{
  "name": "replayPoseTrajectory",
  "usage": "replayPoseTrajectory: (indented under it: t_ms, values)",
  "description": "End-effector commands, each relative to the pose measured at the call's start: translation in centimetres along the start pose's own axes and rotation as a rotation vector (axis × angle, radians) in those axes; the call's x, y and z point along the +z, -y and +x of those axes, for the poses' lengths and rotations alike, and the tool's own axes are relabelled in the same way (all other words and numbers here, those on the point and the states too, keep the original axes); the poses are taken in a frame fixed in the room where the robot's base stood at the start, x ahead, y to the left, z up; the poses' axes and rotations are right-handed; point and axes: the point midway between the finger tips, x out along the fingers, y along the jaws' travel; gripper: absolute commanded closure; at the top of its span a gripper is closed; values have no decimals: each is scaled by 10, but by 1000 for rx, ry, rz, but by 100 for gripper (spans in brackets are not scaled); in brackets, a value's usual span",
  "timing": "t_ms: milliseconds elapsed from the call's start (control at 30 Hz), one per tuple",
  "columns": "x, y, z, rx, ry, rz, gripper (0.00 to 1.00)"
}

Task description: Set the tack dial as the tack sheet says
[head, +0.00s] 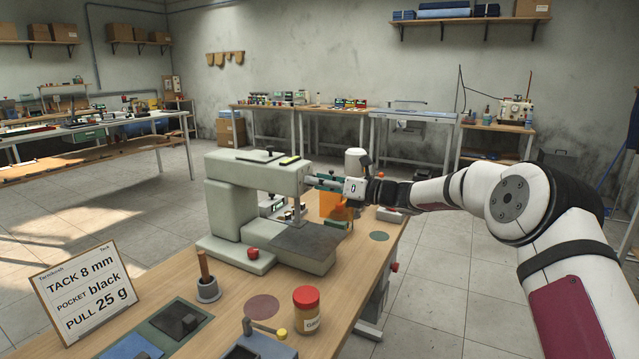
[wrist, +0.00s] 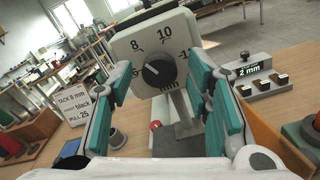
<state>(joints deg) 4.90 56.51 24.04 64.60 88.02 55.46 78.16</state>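The tack sheet (head: 86,291) stands at the front left of the table and reads "TACK 8 mm, POCKET black, PULL 25 g"; it also shows in the wrist view (wrist: 68,108). The tack dial (wrist: 158,73) is a black round knob on a pale plate marked 8, 10 and "mm", with a partly hidden mark at left. Its light pointer line seems to lean to the upper left; the exact setting is unclear. My gripper (wrist: 164,82) is open, its teal fingers either side of the knob, apart from it. In the head view my gripper (head: 318,183) is at the sewing machine's (head: 240,172) head end.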

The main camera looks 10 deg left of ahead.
Motion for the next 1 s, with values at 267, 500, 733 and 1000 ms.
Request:
replayPoseTrajectory:
  t_ms: [267, 500, 733, 1000]
  values:
    - [0, 0, -1, 0, 0, 0, 52]
    - [1, 1, -27, -2, 1, 1, 52]
    - [0, 1, -75, -3, 0, 0, 52]
    - [0, 0, -112, 0, 1, -1, 52]
